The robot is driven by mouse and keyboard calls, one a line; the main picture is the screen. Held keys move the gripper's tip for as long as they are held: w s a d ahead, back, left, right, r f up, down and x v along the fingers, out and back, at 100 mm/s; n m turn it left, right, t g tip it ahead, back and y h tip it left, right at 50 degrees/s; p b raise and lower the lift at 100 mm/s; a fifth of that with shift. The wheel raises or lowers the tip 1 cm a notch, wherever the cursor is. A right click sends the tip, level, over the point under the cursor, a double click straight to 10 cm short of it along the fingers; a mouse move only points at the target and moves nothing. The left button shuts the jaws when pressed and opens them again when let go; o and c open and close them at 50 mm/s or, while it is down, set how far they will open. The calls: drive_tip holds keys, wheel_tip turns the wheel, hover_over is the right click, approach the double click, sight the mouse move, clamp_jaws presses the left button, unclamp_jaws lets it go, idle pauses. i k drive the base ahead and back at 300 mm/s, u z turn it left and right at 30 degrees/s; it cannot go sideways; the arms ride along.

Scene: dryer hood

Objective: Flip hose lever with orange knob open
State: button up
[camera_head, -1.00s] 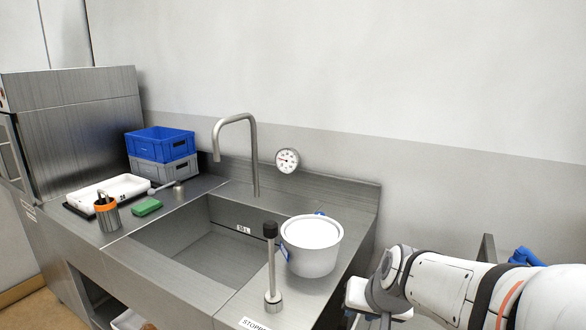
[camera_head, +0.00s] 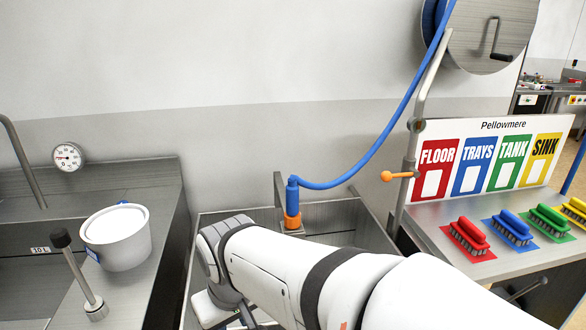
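The hose lever is a short orange bar with a round orange knob (camera_head: 386,176) at its left end. It sticks out to the left, roughly level, from a grey vertical pipe (camera_head: 408,180) at the right side of a steel basin. The blue hose (camera_head: 372,150) hangs from above and ends in a blue and orange nozzle (camera_head: 292,204) at the basin. My gripper (camera_head: 215,312) is low over the basin's left side, well left of and apart from the lever. My arm covers much of it, and its fingers cannot be made out.
A hose reel (camera_head: 490,35) is on the wall. Right of the pipe, a labelled board (camera_head: 500,125) stands behind several coloured brushes (camera_head: 467,237). A white tub (camera_head: 117,240) and an upright black-knobbed rod (camera_head: 80,275) stand on the left counter. Space around the knob looks clear.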

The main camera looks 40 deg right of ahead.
sight(386, 176)
drive_tip(key=z, duration=0.35)
drive_tip(key=k, duration=1.2)
drive_tip(key=z, duration=0.95)
drive_tip(key=i, duration=1.1)
drive_tip(key=z, duration=0.05)
